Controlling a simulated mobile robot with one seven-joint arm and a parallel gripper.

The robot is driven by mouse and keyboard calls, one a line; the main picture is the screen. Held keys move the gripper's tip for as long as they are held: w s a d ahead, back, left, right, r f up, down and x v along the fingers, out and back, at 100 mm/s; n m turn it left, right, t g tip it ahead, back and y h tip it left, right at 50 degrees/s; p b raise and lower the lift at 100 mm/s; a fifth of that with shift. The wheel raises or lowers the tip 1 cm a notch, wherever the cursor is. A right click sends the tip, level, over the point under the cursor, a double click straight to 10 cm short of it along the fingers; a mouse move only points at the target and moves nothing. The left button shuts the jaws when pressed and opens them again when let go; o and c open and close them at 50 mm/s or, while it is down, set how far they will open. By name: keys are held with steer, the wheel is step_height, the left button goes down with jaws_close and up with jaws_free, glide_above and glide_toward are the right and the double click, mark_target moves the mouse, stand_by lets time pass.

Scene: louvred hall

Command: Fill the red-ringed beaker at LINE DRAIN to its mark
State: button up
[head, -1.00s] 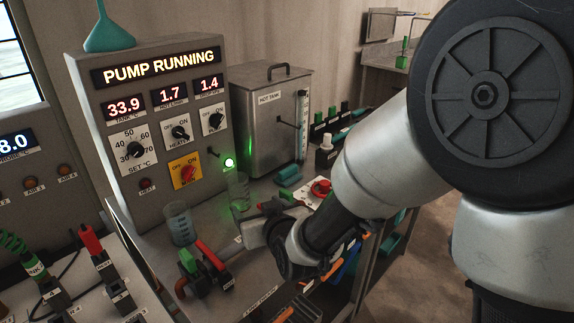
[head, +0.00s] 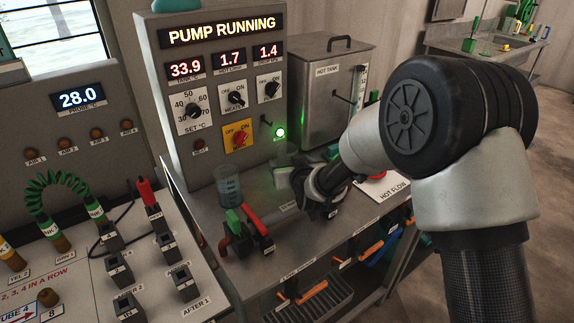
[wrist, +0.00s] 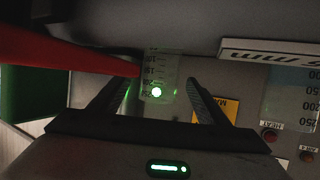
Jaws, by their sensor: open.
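My gripper (head: 288,181) is open at the bench below the pump panel, close to a clear beaker (head: 283,157) that it partly hides. In the wrist view a clear graduated beaker (wrist: 158,72) shows between the spread fingers (wrist: 160,95), with a gap on each side. A second beaker (head: 228,186) with bluish liquid stands to the left; a graduated beaker also shows at the right of the wrist view (wrist: 290,95). I cannot make out a red ring on either beaker, nor a LINE DRAIN label.
Green and red valve handles (head: 250,229) stand in front of the left beaker. The pump panel (head: 210,120) reads PUMP RUNNING, with a lit green lamp (head: 280,133). The hot tank (head: 328,95) stands behind. A red bar (wrist: 70,52) crosses the wrist view's upper left.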

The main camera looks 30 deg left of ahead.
steer(key=shift+x, duration=1.2)
steer(key=c, duration=1.2)
steer(key=shift+o, duration=0.2)
steer(key=shift+r, duration=0.1)
